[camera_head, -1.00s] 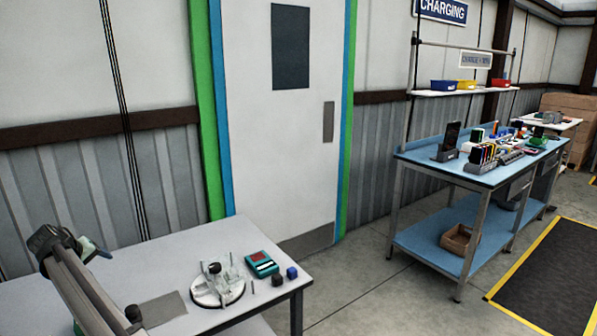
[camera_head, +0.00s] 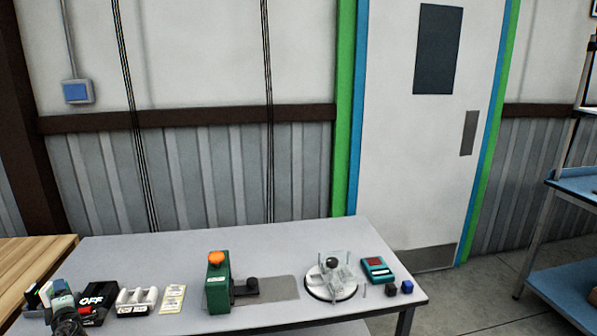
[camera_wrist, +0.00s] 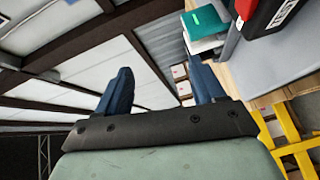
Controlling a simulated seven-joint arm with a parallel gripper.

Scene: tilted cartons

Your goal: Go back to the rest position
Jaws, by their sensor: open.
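My gripper (camera_wrist: 161,76) shows in the wrist view with its two dark blue fingers spread apart and nothing held between them. Beyond the fingers are the wall and the roof beams. In the head view part of my arm (camera_head: 66,312) shows at the lower left, at the left end of the grey table (camera_head: 150,250); whether the fingers show there I cannot tell. In the wrist view a red and black thing (camera_wrist: 268,12) and a teal block (camera_wrist: 206,20) are at the upper right, apart from the fingers.
A black OFF box (camera_head: 97,297), a white battery-like pack (camera_head: 136,299), a green device with an orange knob (camera_head: 217,283), a round clear fixture (camera_head: 331,277) and a teal meter (camera_head: 377,268) stand on the table. A wooden top (camera_head: 32,262) adjoins at left. The table's back is clear.

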